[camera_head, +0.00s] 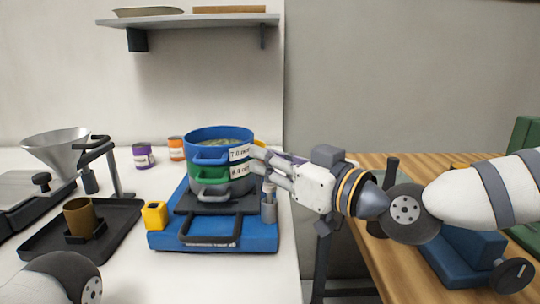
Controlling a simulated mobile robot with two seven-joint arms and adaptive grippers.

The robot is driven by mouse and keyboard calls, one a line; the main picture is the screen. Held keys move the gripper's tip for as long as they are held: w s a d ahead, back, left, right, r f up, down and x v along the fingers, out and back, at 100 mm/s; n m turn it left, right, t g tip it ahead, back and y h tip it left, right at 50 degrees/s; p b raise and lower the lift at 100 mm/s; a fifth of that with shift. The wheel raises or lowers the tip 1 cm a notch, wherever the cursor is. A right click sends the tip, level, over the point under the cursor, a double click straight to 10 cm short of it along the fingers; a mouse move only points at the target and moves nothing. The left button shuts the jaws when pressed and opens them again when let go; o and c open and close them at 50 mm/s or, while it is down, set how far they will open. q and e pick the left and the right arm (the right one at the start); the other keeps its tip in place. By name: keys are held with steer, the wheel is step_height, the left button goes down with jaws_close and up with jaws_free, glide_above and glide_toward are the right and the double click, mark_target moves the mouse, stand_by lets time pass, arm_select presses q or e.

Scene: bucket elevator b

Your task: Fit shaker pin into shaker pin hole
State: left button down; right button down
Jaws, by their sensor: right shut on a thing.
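The sieve shaker (165,240) is a blue base with a dark plate and a dark front handle, on the white table. A stack of pans stands on it: a blue one (205,138) on top, a green one (208,175) and a grey one (212,192). A grey upright cylinder (268,211) stands at the base's right side. A small pale pin (269,188) shows just above it; I cannot tell whether it sits inside the hole. My right gripper (264,164) is shut on the pin, its fingers beside the pans. My left gripper is out of view.
A yellow block (155,215) sits at the shaker's left corner. Left of it are a black tray (60,262) with a brown cup (78,216), and a metal funnel (55,148) on a stand. Purple (143,158) and orange (176,149) jars stand behind. A wooden table (372,236) is at right.

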steer(key=shift+f+b, duration=0.3)
steer(key=shift+f, duration=0.9)
steer(key=c, duration=1.4)
jaws_free()
steer(key=v, duration=1.2)
